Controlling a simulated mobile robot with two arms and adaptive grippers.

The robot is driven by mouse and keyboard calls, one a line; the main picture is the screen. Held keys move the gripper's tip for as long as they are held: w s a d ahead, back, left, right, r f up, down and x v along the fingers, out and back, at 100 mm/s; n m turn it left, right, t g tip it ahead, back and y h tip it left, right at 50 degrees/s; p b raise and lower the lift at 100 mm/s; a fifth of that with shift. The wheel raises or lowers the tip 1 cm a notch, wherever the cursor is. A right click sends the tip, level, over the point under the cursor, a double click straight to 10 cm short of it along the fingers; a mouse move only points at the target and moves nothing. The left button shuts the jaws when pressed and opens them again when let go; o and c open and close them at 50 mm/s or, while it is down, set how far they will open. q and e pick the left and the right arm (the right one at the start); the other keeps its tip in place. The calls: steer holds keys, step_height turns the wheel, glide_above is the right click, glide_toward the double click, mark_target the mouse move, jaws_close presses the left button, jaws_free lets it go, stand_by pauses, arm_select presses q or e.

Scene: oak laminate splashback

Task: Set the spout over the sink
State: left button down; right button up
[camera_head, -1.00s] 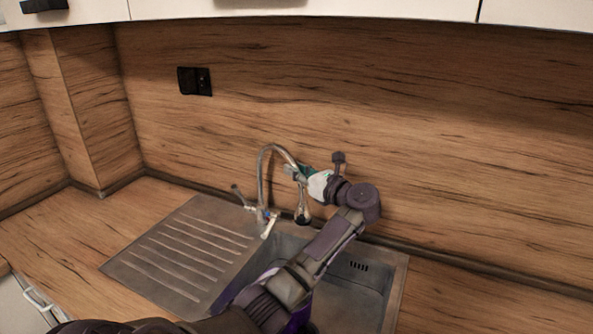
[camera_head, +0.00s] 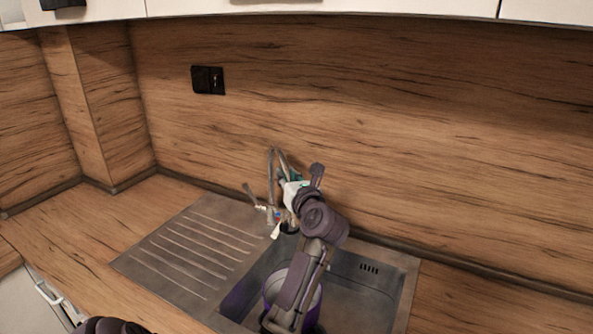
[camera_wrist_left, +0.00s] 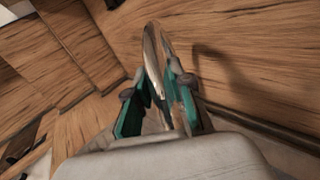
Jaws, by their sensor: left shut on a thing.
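The metal spout (camera_head: 270,170) of the faucet rises behind the sink (camera_head: 358,290) and curves over toward the right and front. My left gripper (camera_head: 287,180) is at the spout, and its arm hides part of the faucet and basin. In the left wrist view the shiny spout (camera_wrist_left: 155,65) stands between the teal fingers of the gripper (camera_wrist_left: 163,93), which are shut on it. The spout's lower end is partly hidden behind the arm. My right gripper is not in view.
A ribbed drainboard (camera_head: 190,248) lies left of the basin. A black socket (camera_head: 208,80) is on the wood splashback. White cabinets (camera_head: 400,8) hang above.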

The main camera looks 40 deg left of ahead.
arm_select(q)
steer(key=shift+s, duration=0.15)
steer(key=c, duration=1)
jaws_free()
steer(key=v, duration=1.2)
